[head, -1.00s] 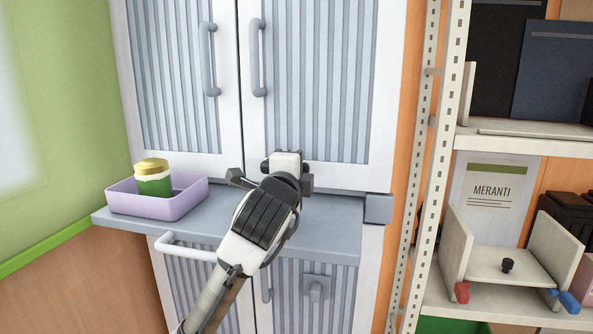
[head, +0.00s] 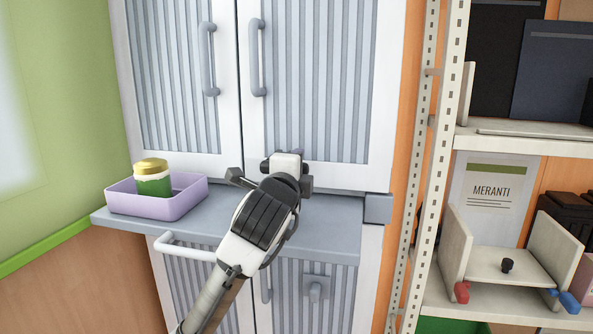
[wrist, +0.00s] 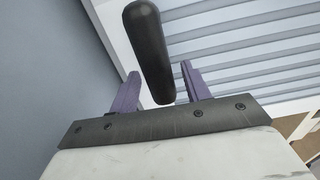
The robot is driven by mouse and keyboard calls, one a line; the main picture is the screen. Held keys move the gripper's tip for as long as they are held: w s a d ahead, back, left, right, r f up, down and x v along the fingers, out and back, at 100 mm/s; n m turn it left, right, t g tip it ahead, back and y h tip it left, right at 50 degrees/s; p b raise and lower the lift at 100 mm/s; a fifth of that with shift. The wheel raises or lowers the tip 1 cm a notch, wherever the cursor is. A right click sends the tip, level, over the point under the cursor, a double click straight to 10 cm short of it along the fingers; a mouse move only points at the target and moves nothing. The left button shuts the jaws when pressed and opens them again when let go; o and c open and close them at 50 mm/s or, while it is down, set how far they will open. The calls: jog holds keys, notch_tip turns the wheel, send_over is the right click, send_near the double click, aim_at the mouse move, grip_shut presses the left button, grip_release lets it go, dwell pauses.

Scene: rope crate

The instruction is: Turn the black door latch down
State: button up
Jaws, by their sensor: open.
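The black door latch (wrist: 150,50) shows in the wrist view as a rounded black bar. It reaches from the top edge down between the two purple fingers of my gripper (wrist: 160,72). My gripper is open, with a gap visible on both sides of the bar. I cannot tell whether either finger touches it. In the head view my gripper end is in front of the lower part of the right upper cabinet door (head: 318,90), just above the grey ledge. My arm hides much of that spot, and I cannot make out the latch clearly there.
A lilac tray (head: 150,206) with a green jar with a gold lid (head: 153,177) stands on the left of the grey ledge (head: 330,230). A white rail handle (head: 185,250) sticks out below. A perforated shelf post (head: 445,150) and loaded shelves stand to the right.

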jog(key=b+v, duration=0.1)
jog(key=v, duration=1.3)
jog(key=shift+b, duration=0.4)
jog(key=shift+r, duration=0.15)
